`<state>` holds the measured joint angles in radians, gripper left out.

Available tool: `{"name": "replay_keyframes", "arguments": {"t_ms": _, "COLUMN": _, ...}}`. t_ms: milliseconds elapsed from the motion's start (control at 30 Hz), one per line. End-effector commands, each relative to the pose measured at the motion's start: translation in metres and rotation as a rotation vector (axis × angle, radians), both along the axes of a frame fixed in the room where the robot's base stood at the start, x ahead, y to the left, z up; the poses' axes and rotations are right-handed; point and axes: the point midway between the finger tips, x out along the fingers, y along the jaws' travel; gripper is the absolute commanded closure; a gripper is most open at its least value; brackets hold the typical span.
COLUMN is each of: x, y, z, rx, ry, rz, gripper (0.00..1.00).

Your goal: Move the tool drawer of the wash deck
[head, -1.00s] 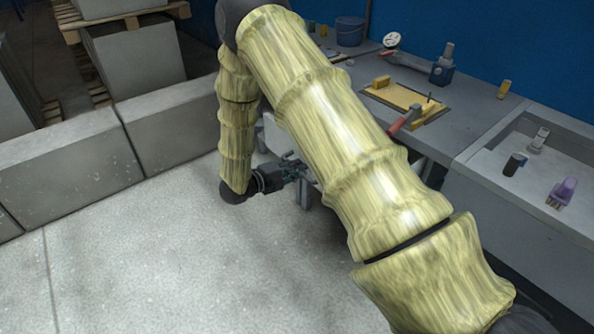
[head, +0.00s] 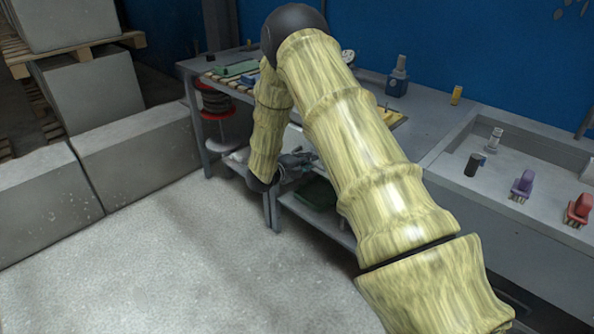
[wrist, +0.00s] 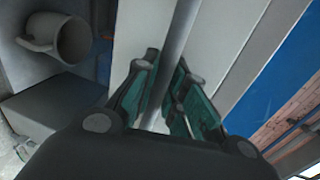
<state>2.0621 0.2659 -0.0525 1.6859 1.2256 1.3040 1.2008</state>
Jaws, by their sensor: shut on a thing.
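My gripper (head: 292,165) is at the front of the grey bench, under its top, partly hidden behind my arm in the head view. In the wrist view my gripper (wrist: 165,88) has its green-padded fingers closed around a grey metal bar handle (wrist: 182,30). The bar runs along a pale drawer front (wrist: 143,35). How far the drawer stands open cannot be told from these views.
Concrete blocks (head: 140,155) line the left. The floor (head: 150,265) is clear. A grey mug (wrist: 72,40) shows in the wrist view.

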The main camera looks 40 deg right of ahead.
Motion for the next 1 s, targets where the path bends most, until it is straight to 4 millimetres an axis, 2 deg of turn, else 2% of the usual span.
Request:
{"name": "replay_keyframes", "arguments": {"t_ms": 200, "x": 0.003, "y": -0.019, "z": -0.001, "rx": 0.002, "ry": 0.000, "rz": 0.000, "gripper": 1.00}}
{"name": "replay_keyframes", "arguments": {"t_ms": 667, "x": 0.003, "y": -0.026, "z": 0.001, "rx": -0.002, "ry": -0.001, "rz": -0.001, "gripper": 1.00}}
{"name": "replay_keyframes", "arguments": {"t_ms": 700, "x": 0.003, "y": -0.026, "z": 0.001, "rx": -0.002, "ry": -0.001, "rz": -0.001, "gripper": 0.82}}
{"name": "replay_keyframes", "arguments": {"t_ms": 800, "x": 0.004, "y": -0.025, "z": 0.001, "rx": -0.002, "ry": -0.001, "rz": -0.001, "gripper": 0.65}}
{"name": "replay_keyframes", "arguments": {"t_ms": 1000, "x": 0.005, "y": -0.022, "z": 0.000, "rx": 0.000, "ry": 0.000, "rz": 0.001, "gripper": 0.65}}
